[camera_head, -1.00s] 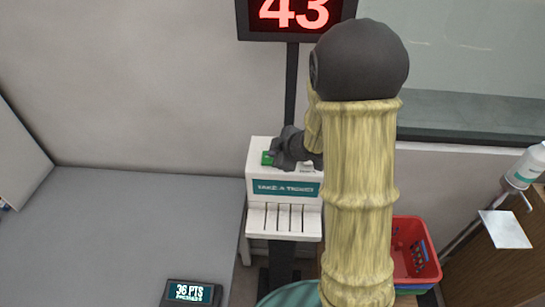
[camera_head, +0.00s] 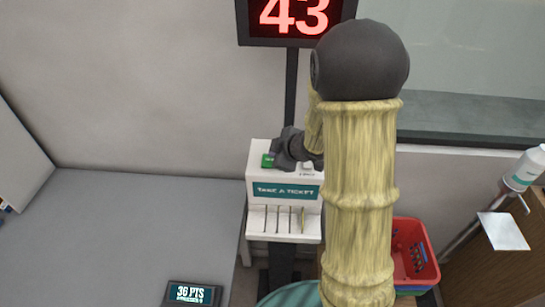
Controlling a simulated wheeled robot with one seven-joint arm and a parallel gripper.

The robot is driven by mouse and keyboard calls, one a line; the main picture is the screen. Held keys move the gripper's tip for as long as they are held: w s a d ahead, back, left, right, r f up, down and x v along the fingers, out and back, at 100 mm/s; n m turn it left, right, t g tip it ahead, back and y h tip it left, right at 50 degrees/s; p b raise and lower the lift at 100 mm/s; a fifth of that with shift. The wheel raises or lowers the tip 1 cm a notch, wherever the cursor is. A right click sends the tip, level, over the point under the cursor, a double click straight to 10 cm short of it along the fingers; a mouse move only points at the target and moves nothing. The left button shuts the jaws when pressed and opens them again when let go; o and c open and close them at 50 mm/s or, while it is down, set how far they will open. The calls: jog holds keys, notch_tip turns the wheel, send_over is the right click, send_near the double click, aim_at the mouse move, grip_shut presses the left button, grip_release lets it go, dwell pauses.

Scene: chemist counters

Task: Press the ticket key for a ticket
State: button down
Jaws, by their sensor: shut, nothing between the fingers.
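The white ticket machine (camera_head: 256,178) stands on a dark post and carries a teal "TAKE A TICKET" label (camera_head: 286,191). A green key (camera_head: 267,160) sits at the left of its top. A pale key (camera_head: 307,167) with small unreadable print is further right, partly behind my arm. My dark gripper (camera_head: 278,158) is shut and empty, its tip just right of the green key; whether it touches the key I cannot tell. Below the label are several narrow slots (camera_head: 283,220); the rightmost shows a thin yellowish strip (camera_head: 302,219).
A red display (camera_head: 293,16) reads 43 above the machine. Red baskets (camera_head: 425,264) and a sanitiser bottle (camera_head: 525,167) are right. My arm hides part of the machine.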

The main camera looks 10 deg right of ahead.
jog(key=shift+r, duration=0.25)
notch_tip(320, 180, up, 5)
jog(key=p, duration=0.5)
jog(key=shift+f, duration=0.1)
dwell(0.8)
jog(key=shift+s+d+m+h, duration=0.2)
jog(key=shift+m+h, duration=0.1)
jog(key=shift+m, duration=0.1)
jog(key=s+f+m+g+h+b, duration=0.1)
jog(key=s+f+m+g+b, duration=0.1)
jog(key=s+m, duration=0.4)
jog(key=s+f+m+g+h+b, duration=0.2)
jog(key=s+m, duration=0.5)
jog(key=s, duration=0.6)
jog(key=shift+s+a+f+g+b, duration=0.25)
jog(key=shift+a+g+b, duration=0.15)
jog(key=shift+g+b, duration=0.6)
